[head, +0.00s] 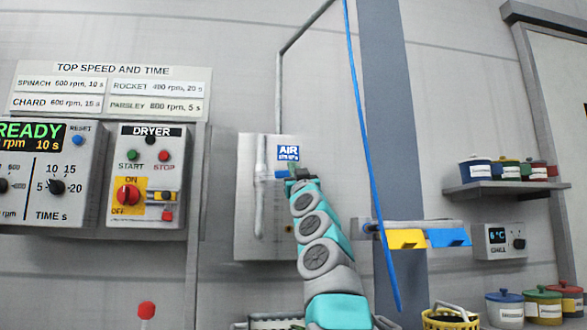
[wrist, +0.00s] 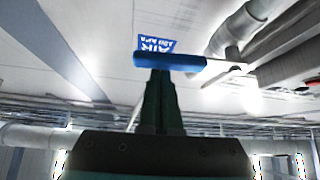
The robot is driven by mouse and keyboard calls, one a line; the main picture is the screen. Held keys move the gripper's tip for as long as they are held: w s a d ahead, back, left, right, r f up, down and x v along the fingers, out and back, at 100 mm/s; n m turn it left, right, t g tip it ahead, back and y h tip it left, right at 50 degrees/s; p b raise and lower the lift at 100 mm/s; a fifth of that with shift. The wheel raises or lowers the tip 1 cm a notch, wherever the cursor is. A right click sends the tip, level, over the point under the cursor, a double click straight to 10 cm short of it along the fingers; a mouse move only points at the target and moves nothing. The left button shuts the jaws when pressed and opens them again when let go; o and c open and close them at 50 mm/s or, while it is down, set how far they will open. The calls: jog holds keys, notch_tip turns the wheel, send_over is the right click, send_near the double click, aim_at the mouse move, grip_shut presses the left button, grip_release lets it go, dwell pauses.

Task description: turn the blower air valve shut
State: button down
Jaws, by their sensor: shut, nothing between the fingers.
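The air valve's blue lever (head: 277,175) is on the wall panel under the blue AIR sign (head: 288,153). In the head view it sticks out roughly level to the right from the upright grey pipe (head: 260,205), partly hidden by my gripper (head: 297,174). In the wrist view the lever (wrist: 170,62) lies across the tips of my gripper (wrist: 158,73), with the AIR sign (wrist: 155,43) upside down behind it. My dark green fingers are shut with nothing between them. The tips are at the lever; I cannot tell whether they touch it.
The dryer control box (head: 147,177) is left of the valve panel (head: 246,150). A blue hose (head: 370,150) hangs just right of my arm. A rail with yellow and blue tags (head: 425,238) and a shelf of jars (head: 505,188) are farther right.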

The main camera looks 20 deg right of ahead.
jog(key=shift+f+b, duration=0.95)
jog(key=shift+b, duration=0.05)
jog(key=shift+d, duration=0.1)
notch_tip(320, 180, up, 4)
jog(key=p, duration=0.3)
jog(key=b+v, duration=1)
jog(key=b, duration=0.1)
jog(key=shift+a, duration=0.4)
jog(key=shift+s+r, duration=0.15)
jog(key=shift+r, duration=0.05)
